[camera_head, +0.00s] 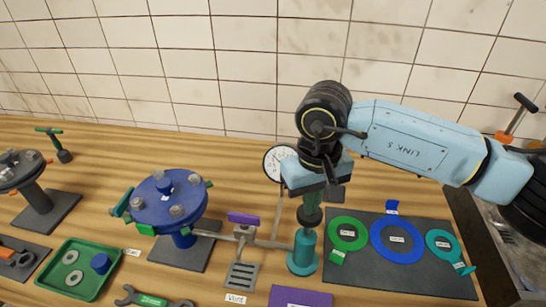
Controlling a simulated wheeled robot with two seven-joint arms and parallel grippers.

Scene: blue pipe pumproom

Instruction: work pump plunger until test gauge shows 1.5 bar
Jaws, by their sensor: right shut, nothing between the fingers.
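My right gripper (312,193) points down directly above the plunger, shut with nothing held. Its fingertips are hard to make out, and I cannot tell whether they touch the plunger. The white round test gauge (276,161) is behind the gripper, its right side partly covered. Its reading is too small to tell. My left gripper is out of view.
A blue flanged vessel (168,203) stands left of the pump, joined by pipework with a purple-handled valve (243,218). A dark mat (425,279) with green, blue and teal rings lies right. A green tray (95,243) and a wrench (140,296) lie front left.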

